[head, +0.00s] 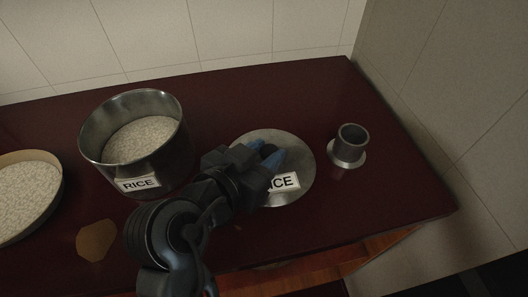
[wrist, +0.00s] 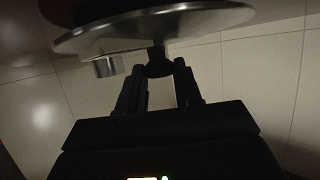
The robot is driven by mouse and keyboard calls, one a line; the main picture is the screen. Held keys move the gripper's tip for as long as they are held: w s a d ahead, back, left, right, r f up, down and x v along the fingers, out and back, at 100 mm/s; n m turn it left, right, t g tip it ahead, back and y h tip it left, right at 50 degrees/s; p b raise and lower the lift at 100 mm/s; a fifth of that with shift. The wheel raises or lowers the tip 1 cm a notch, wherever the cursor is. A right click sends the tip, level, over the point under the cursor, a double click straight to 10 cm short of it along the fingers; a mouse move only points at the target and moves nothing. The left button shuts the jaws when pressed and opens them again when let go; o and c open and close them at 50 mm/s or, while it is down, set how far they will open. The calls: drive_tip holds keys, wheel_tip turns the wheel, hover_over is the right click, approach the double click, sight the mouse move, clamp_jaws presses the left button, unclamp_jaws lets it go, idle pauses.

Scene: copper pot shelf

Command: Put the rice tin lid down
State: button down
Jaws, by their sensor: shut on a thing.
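The rice tin lid (head: 302,158) is a round, shiny metal disc with a RICE label. It lies flat over the right part of the dark red counter; I cannot tell whether it touches it. My gripper (head: 272,158) is over the lid and hides part of it and its label. In the wrist view, my gripper (wrist: 160,68) is shut on the knob of the lid (wrist: 200,22). The rice tin (head: 160,160) stands open to the left, a metal pot with a RICE label, filled with white grains.
A small grey metal cup with a flanged foot (head: 348,150) stands just right of the lid. A wide, shallow tub of grains (head: 28,195) is at the far left. A flat brown piece (head: 96,240) lies near the front. Tiled walls close off the back and right.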

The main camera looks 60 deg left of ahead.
drive_tip(key=shift+f, duration=0.25)
drive_tip(key=c, duration=0.8)
unclamp_jaws()
drive_tip(key=shift+o, duration=0.2)
drive_tip(key=shift+r, duration=0.25)
drive_tip(key=v, duration=1.2)
drive_tip(key=shift+f, duration=0.15)
